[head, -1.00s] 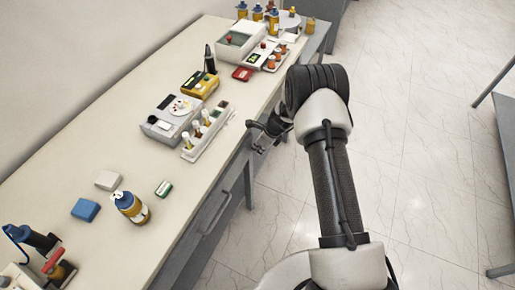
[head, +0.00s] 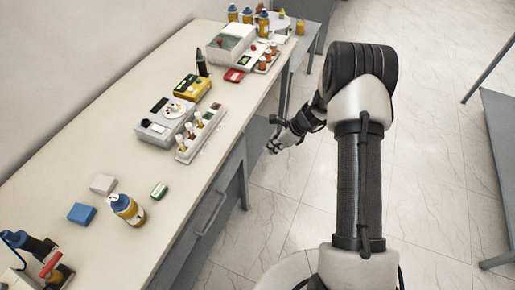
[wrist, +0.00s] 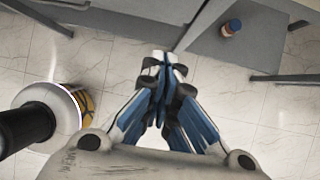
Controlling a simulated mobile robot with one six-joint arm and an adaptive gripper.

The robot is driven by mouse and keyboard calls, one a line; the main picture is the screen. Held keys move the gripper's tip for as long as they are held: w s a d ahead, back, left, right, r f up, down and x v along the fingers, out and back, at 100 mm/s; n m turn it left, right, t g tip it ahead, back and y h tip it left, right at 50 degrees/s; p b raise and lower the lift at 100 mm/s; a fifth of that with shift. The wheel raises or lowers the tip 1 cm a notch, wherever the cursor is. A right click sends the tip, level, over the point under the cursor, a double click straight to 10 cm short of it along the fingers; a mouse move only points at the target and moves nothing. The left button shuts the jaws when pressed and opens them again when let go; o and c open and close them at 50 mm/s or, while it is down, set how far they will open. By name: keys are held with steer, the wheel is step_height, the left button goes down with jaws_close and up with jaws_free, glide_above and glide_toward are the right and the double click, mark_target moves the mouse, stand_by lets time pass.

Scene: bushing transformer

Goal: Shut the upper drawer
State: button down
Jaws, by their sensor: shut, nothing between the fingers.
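A grey drawer front with a bar handle (head: 210,214) shows under the near edge of the bench in the head view. I cannot tell from this angle whether a gap stands behind it, or which drawer is the upper one. My gripper (head: 272,148) is beyond the handle, out past the bench's front edge, with clear air between it and the bench. In the wrist view its blue-sided fingers (wrist: 165,62) meet at the tips, with nothing between them. A grey panel or shelf (wrist: 200,45) lies ahead of the fingertips, apart from them.
The bench top (head: 100,150) holds a blue-capped bottle (head: 127,210), a vial rack (head: 200,137) and several devices. A small blue-capped bottle (wrist: 231,27) is on the grey surface in the wrist view. Open tiled floor (head: 430,170) lies right of the arm.

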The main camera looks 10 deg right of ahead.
steer(key=d+f+y, duration=0.1)
steer(key=f, duration=0.1)
steer(key=t+y+b, duration=0.2)
steer(key=t+b, duration=0.1)
steer(key=b, duration=0.3)
glide_toward(244, 152)
steer(key=shift+r+x, duration=0.2)
steer(key=shift+x, duration=2.05)
steer(key=shift+w+a, duration=0.1)
